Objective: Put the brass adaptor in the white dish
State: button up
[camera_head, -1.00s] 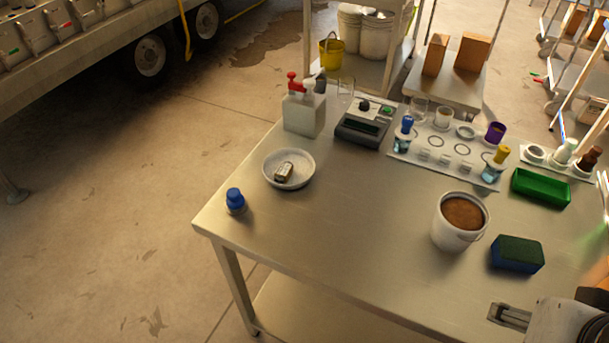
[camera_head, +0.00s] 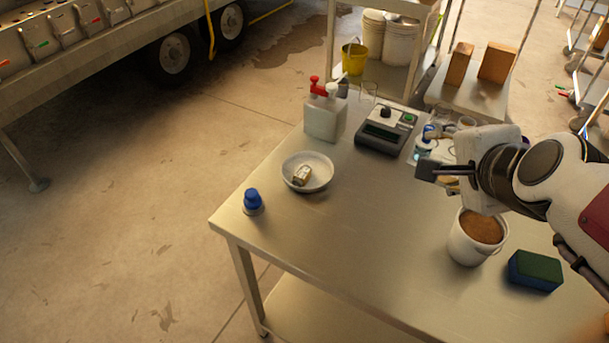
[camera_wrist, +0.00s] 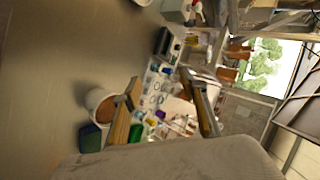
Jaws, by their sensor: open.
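The white dish (camera_head: 323,183) sits on the left part of the steel table in the head view. A small brass-and-grey piece (camera_head: 302,175), seemingly the brass adaptor, lies inside it, a little left of its middle; it is too small to be sure. My gripper (camera_head: 438,152) is open and empty, above the table to the right of the dish and clearly apart from it. Its two fingers also show spread apart in the wrist view (camera_wrist: 163,84).
A blue-capped bottle (camera_head: 252,202) stands left of the dish. A white jug with a red pump (camera_head: 325,118) and a dark meter (camera_head: 385,135) stand behind. A brown-filled bucket (camera_head: 476,240) and sponge (camera_head: 535,271) are at right. The table's front middle is clear.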

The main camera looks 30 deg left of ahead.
jog(key=w+a+f+m+t+y, duration=0.1)
jog(key=w+a+m, duration=0.2)
jog(key=a, duration=0.3)
jog(key=w+a+f+m, duration=0.1)
jog(key=w+a+m, duration=0.3)
jog(key=a, duration=0.2)
jog(key=m+t+h, duration=0.2)
jog(key=m+t, duration=0.1)
jog(key=m, duration=0.9)
send_over(296, 180)
jog(key=w+d, duration=0.3)
jog(key=d, duration=0.1)
notch_tip(296, 180, down, 11)
jog(key=s+a+f+m+h, duration=0.1)
jog(key=f+m, duration=0.1)
jog(key=f, duration=0.1)
jog(key=s+a+f+m+h, duration=0.1)
jog(key=s+f+m, duration=0.1)
jog(key=f, duration=0.1)
jog(key=s+a+f+m, duration=0.1)
jog(key=a+f, duration=0.1)
jog(key=f, duration=0.1)
jog(key=shift+s+m+t+h, duration=0.3)
jog(key=shift+m+h, duration=0.1)
jog(key=shift+s+f+m, duration=0.4)
jog(key=shift+f, duration=0.05)
jog(key=shift+w, duration=0.1)
jog(key=shift+x, duration=1.25)
jog(key=shift+d, duration=0.1)
